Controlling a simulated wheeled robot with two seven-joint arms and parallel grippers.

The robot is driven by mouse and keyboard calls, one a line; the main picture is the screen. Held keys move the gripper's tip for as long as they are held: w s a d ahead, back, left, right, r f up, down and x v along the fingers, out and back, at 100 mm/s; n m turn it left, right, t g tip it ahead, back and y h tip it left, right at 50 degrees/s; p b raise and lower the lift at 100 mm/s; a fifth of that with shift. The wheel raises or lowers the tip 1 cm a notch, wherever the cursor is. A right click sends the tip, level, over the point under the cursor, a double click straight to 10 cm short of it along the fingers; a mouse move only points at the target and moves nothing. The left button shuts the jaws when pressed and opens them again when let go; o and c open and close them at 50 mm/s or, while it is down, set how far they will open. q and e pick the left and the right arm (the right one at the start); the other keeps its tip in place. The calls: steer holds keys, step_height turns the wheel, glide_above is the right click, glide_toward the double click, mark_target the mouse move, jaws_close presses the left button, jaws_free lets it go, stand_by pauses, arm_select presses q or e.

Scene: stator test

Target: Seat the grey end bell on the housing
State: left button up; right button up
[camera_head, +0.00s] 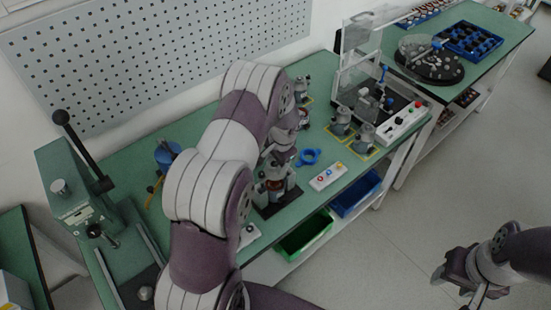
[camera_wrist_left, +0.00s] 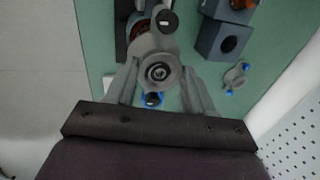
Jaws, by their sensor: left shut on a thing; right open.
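My left gripper (camera_wrist_left: 160,88) is shut on the grey end bell (camera_wrist_left: 158,72), a round grey part with a bearing-like centre, held between its two fingers. In the head view my left gripper (camera_head: 281,152) is over the housing (camera_head: 275,190), which stands on a dark fixture and shows an orange winding. The end bell is largely hidden there by my arm. In the wrist view the housing's orange part (camera_wrist_left: 138,27) shows just beyond the end bell. I cannot tell whether the two touch. My right gripper (camera_head: 468,276) is open and empty, over the floor at the lower right.
A blue ring (camera_head: 308,156) and a button box (camera_head: 327,176) lie right of the housing. Several grey motors (camera_head: 341,121) stand farther back, near a clear-guarded station (camera_head: 372,95). A lever press (camera_head: 80,195) stands at the left. Green (camera_head: 303,237) and blue (camera_head: 356,193) bins sit below the bench.

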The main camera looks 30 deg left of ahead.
arm_select(q)
steer(key=shift+s+a+r, duration=0.1)
steer(key=shift+s+r, duration=0.05)
steer(key=shift+s, duration=0.1)
steer(key=shift+b+x, duration=0.7)
steer(key=shift+x, duration=0.3)
steer(key=shift+d+f+b, duration=0.25)
steer(key=shift+f+b, duration=0.3)
steer(key=shift+f, duration=0.15)
steer(key=shift+f, duration=0.15)
steer(key=shift+d+b+x, duration=0.2)
steer(key=shift+b+x, duration=0.8)
steer(key=shift+x, duration=0.1)
steer(key=shift+s, duration=0.1)
steer(key=o, duration=1.3)
